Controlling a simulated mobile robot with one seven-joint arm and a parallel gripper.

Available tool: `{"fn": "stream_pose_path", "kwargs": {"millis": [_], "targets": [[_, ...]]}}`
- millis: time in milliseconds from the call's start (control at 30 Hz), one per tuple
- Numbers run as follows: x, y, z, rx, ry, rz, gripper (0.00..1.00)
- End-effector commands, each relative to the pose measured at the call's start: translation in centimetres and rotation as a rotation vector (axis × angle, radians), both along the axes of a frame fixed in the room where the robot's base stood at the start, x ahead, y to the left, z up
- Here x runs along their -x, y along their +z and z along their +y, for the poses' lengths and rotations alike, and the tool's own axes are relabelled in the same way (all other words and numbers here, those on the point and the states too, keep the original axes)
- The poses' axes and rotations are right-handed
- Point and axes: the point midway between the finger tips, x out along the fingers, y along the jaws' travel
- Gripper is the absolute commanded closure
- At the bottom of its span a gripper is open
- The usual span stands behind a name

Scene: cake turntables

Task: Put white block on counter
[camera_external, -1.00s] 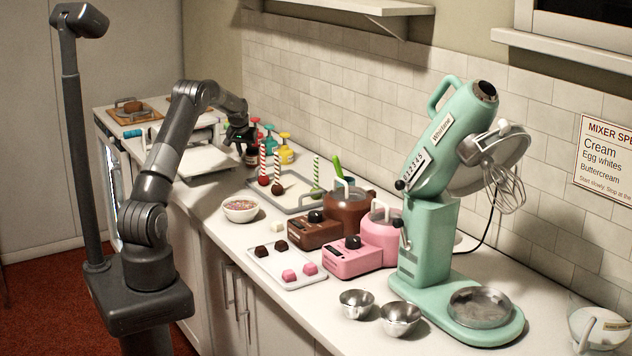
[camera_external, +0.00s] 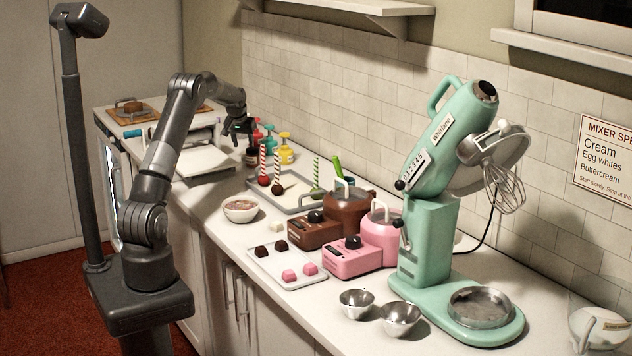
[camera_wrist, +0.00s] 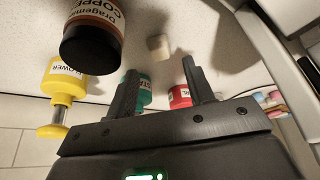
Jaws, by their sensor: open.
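A small off-white block (camera_wrist: 158,46) lies on the pale counter (camera_wrist: 215,30) in the wrist view, close to a dark jar. My gripper (camera_wrist: 160,70) is open, and the block shows just beyond its fingertips, with nothing between the fingers. In the external view my gripper (camera_external: 240,128) is above the far part of the counter (camera_external: 215,205), near the coloured bottles. A small white cube (camera_external: 277,227) sits on the counter near the bowl in the external view; I cannot tell whether it is the same block.
The dark copper-labelled jar (camera_wrist: 92,35), a yellow bottle (camera_wrist: 66,85), a green bottle (camera_wrist: 145,90) and a red bottle (camera_wrist: 180,97) crowd around my gripper. A tray with cake pops (camera_external: 295,207), a bowl (camera_external: 240,211) and the mixer (camera_external: 430,230) stand further along the counter.

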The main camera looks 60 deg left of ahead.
Motion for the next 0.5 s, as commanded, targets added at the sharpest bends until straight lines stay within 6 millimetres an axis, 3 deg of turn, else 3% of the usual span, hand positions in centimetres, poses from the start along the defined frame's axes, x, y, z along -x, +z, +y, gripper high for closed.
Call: {"fn": "stream_pose_path", "kwargs": {"millis": [200,500], "targets": [[1.3,4.4,-1.3,-0.001,0.000,-0.001,0.52],[2.0,6.8,-2.0,0.001,0.000,0.001,0.52]]}}
